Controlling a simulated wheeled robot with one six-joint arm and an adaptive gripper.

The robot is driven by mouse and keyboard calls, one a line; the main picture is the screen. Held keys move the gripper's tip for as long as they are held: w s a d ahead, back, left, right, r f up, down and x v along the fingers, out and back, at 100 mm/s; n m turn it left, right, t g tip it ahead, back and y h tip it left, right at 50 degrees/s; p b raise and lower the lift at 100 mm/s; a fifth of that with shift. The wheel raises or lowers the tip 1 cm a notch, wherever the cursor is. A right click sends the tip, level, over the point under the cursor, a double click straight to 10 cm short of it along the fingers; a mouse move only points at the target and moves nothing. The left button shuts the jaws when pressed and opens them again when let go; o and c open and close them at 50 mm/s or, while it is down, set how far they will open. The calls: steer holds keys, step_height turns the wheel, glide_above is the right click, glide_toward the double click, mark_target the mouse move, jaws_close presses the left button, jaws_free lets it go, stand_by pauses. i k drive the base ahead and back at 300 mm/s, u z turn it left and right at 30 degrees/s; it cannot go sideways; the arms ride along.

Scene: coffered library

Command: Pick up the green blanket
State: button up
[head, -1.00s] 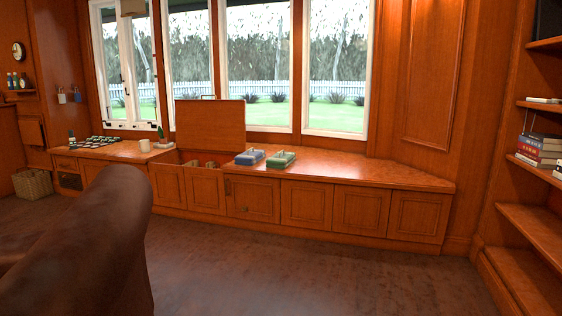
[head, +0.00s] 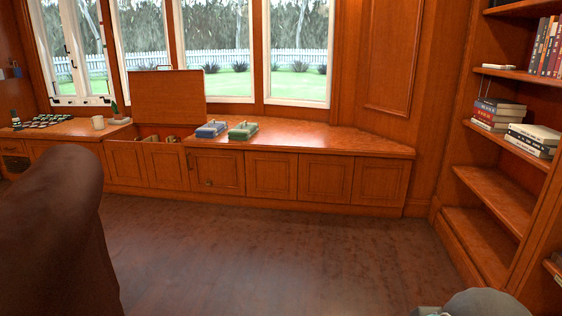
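The green blanket (head: 243,131) appears as a small, flat, folded green bundle on top of the wooden window bench (head: 310,138). A light band or strap seems to run over it, but it is too small to tell. A similar blue bundle (head: 211,130) lies just to its left, close beside it. Both are across the room from me. My gripper is not in view; a grey rounded part at the bottom right edge looks like part of my arm.
A dark brown leather armchair (head: 55,240) blocks the near left. Left of the bundles, a bench lid (head: 167,97) stands open over a compartment. A mug (head: 99,122) stands farther left. Bookshelves (head: 490,195) line the right. The dark floor (head: 270,250) between is clear.

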mark_target(244, 131)
steer(key=u, duration=0.45)
steer(key=i, duration=1.75)
steer(key=u, duration=0.35)
steer(key=i, duration=2.4)
steer(key=z, duration=0.3)
